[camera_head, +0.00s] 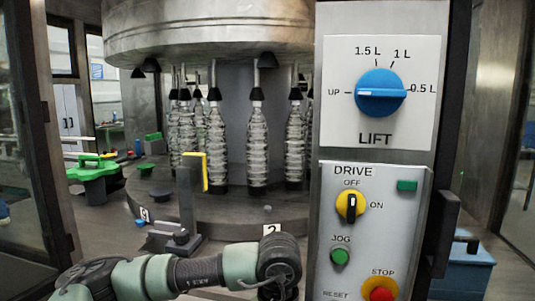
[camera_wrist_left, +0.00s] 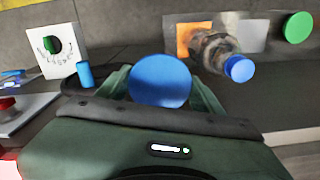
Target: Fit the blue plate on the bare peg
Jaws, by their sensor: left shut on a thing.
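The blue plate (camera_wrist_left: 160,80) is a round disc in the left wrist view, held between the pale green fingers of my left gripper (camera_wrist_left: 160,92). In the head view my left arm comes in low from the left, and its wrist is near the bottom middle. The fingers and the plate are hidden there. A small grey stub (camera_head: 267,208) stands on the round machine table (camera_head: 225,207) just above the label 2. I cannot tell whether it is the bare peg. My right gripper is not in view.
Several clear bottles (camera_head: 257,150) hang above the table. A grey post with a yellow bracket (camera_head: 205,172) stands before it. The control panel (camera_head: 375,225) blocks the right. The left wrist view shows a capped bottle (camera_wrist_left: 212,48), a green disc (camera_wrist_left: 297,27) and a blue cylinder (camera_wrist_left: 84,75).

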